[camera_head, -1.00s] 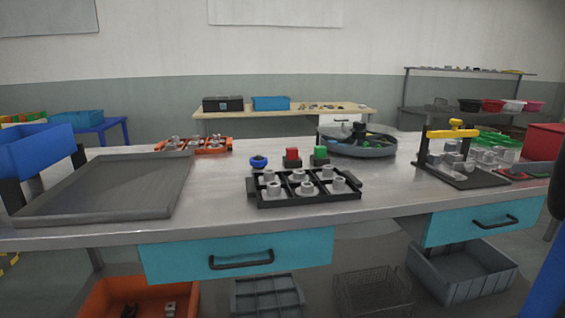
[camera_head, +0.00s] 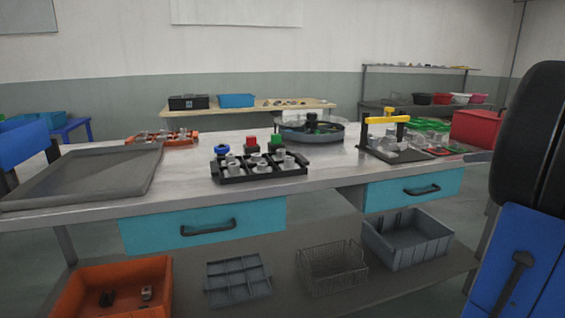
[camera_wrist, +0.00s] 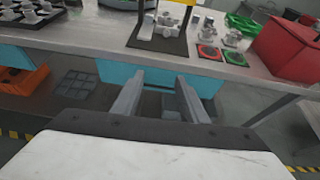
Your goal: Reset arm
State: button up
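My gripper (camera_wrist: 160,97) shows in the wrist view with its two grey fingers apart and nothing between them. It is in front of the workbench (camera_head: 330,172), near a blue drawer, and points toward the bench. The black tray (camera_head: 262,177) with several grey metal parts stands at the bench's front middle. The yellow-topped fixture (camera_head: 388,120) stands to its right and also shows in the wrist view (camera_wrist: 150,5).
A flat grey tray (camera_head: 85,180) lies at the bench's left. A round grey basin (camera_head: 312,134) is at the back, a red bin (camera_head: 478,129) at the right end. Below are an orange bin (camera_head: 115,290), a wire basket (camera_head: 333,268) and a grey bin (camera_head: 408,240). The floor in front is clear.

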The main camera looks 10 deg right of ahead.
jog(key=s+a+f+n+g+y, duration=0.1)
jog(key=a+f+n+g, duration=0.35)
jog(key=a, duration=0.95)
jog(key=a+f+n+g+y, duration=0.15)
jog(key=a+f+n, duration=0.45)
jog(key=a+n, duration=0.65)
jog(key=s+a+f+n+g+h, duration=0.2)
jog(key=s+a+f+n+h, duration=0.1)
jog(key=s+a+f+n, duration=1)
jog(key=s+a+n, duration=0.1)
jog(key=s+n, duration=0.2)
jog(key=n, duration=0.1)
jog(key=shift+s+a+n+g+h, duration=0.3)
jog(key=shift+a+h, duration=0.05)
